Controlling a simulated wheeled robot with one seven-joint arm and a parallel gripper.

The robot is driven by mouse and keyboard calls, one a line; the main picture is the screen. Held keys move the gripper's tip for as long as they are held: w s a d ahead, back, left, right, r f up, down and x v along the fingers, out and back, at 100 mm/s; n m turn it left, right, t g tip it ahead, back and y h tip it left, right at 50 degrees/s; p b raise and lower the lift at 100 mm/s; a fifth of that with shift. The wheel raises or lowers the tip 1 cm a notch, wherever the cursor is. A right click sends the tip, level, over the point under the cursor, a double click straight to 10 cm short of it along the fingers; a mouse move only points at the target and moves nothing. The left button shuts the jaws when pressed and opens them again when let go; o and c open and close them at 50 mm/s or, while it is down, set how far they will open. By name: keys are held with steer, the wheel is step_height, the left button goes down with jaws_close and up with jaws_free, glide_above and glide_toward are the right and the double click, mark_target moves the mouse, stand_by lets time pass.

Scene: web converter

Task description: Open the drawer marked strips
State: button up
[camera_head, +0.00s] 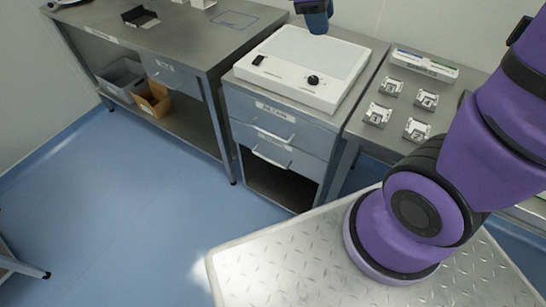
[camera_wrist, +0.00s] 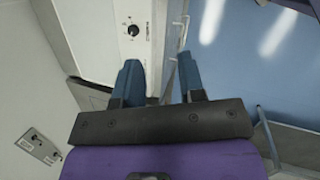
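Two grey drawers sit one above the other in the cabinet under a white light box: an upper drawer (camera_head: 282,115) and a lower drawer (camera_head: 278,156). Each has a bar handle and a white label, and both look shut. A third drawer (camera_head: 172,74) is under the bench to the left. The label writing is too small to read, so I cannot tell which says strips. My gripper (camera_head: 318,27) is over the back of the light box. In the wrist view my gripper (camera_wrist: 160,80) is open and empty, with a drawer handle (camera_wrist: 172,72) visible beyond the fingers.
The light box (camera_head: 305,65) has a black knob and switch. On the right bench are several small metal parts (camera_head: 391,86) and a white box (camera_head: 424,66). Grey and cardboard bins (camera_head: 153,99) sit on the left shelf. The blue floor (camera_head: 130,190) before the drawers is clear.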

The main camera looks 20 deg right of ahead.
steer(key=w+a+f+n+h, duration=0.3)
steer(key=w+f+n, duration=0.15)
steer(key=f, duration=0.45)
steer(key=w+a+f+n+h, duration=0.2)
steer(key=w+a+f+n, duration=0.15)
steer(key=f+n, duration=0.4)
steer(key=w+a+f+n+h, duration=0.3)
steer(key=w+f+n, duration=0.15)
steer(key=f, duration=0.65)
steer(key=n+t, duration=0.9)
steer(key=n, duration=0.8)
glide_toward(273, 162)
steer(key=f, duration=0.1)
steer(key=x, duration=1)
steer(key=shift+w+r, duration=0.15)
steer(key=shift+r, duration=0.05)
jaws_close()
